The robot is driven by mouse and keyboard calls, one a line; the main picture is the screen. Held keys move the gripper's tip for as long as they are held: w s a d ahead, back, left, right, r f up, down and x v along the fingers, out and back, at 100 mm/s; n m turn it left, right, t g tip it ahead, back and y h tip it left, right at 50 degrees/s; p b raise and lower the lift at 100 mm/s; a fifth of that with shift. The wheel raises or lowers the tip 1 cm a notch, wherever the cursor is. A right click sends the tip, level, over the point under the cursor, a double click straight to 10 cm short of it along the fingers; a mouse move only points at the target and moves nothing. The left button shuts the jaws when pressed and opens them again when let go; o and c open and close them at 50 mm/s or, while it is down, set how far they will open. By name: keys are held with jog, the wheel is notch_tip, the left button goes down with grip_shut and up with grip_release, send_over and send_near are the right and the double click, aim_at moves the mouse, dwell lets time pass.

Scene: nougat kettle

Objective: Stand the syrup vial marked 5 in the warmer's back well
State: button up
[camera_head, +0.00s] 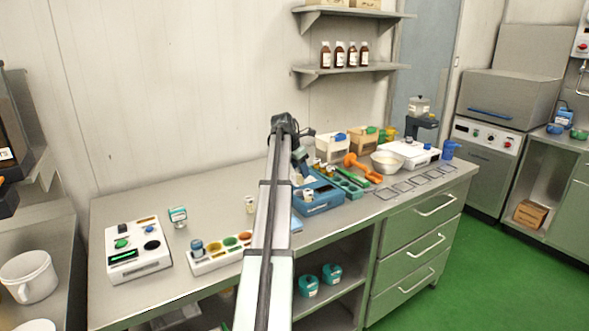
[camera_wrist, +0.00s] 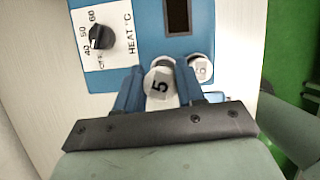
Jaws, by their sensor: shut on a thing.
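The vial marked 5 (camera_wrist: 159,85) is between the blue fingers of my gripper (camera_wrist: 160,88) in the wrist view, its pale numbered top facing the camera. My gripper is shut on it. The blue warmer (camera_wrist: 142,18) lies beyond, with a HEAT dial (camera_wrist: 101,37) and a dark rectangular opening (camera_wrist: 178,17) that looks empty. A second pale-topped vial (camera_wrist: 202,68) is just right of the held one; its mark is unclear. In the head view the warmer (camera_head: 322,203) is right of my arm. I cannot tell how high the held vial's base is.
A white tray with coloured wells (camera_head: 218,262) and a white control box (camera_head: 137,250) stand left of my arm. A small vial (camera_head: 250,204) stands nearby.

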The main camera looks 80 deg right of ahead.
aim_at(300, 184)
jog(key=shift+f, duration=2.75)
jog(key=shift+f, duration=0.6)
jog(key=o, duration=0.7)
jog(key=shift+o, duration=0.2)
jog(key=shift+r, duration=0.1)
jog(key=v, duration=1.1)
jog(key=shift+w, duration=0.1)
